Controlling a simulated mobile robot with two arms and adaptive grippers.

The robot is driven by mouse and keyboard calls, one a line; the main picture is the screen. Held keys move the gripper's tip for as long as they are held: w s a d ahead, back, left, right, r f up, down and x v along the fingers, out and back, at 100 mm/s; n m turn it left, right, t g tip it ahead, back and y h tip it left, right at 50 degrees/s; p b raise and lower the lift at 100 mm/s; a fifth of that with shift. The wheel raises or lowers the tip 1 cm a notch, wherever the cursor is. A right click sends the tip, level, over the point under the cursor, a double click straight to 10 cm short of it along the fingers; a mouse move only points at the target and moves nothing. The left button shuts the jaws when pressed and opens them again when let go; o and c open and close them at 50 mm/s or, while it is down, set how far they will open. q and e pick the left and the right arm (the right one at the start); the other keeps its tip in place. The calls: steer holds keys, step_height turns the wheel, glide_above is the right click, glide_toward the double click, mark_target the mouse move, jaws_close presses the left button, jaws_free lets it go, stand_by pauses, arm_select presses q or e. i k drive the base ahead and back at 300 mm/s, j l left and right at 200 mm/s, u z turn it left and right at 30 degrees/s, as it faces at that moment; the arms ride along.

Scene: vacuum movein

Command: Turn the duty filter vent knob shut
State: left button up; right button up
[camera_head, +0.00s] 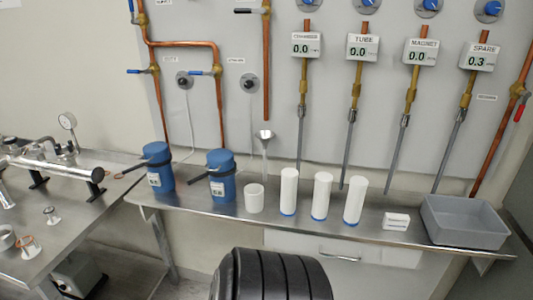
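Two small dark round knobs sit on the grey wall panel, a left knob (184,80) and a right knob (249,83). Each has a small label above it, too small to read surely, so I cannot tell which is the duty filter vent knob or whether either is open or shut. A thin pale tube hangs below each knob. Neither of my grippers is in view.
Copper pipes (185,43) with blue-handled valves run around the knobs. On the shelf (270,221) stand a white cup (254,198), three white cylinders (321,197), a small white box (396,221) and a grey bin (465,222). A metal bench with apparatus (60,175) is at left.

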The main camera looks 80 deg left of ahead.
mark_target(182, 81)
steer(key=j+u, duration=0.1)
steer(key=u, duration=2.35)
steer(key=i+j+u, duration=0.15)
steer(key=j, duration=0.2)
steer(key=i+j+u, duration=0.15)
steer(key=j, duration=0.25)
steer(key=i+j+u, duration=0.15)
steer(key=i+j, duration=0.05)
steer(key=j, duration=0.1)
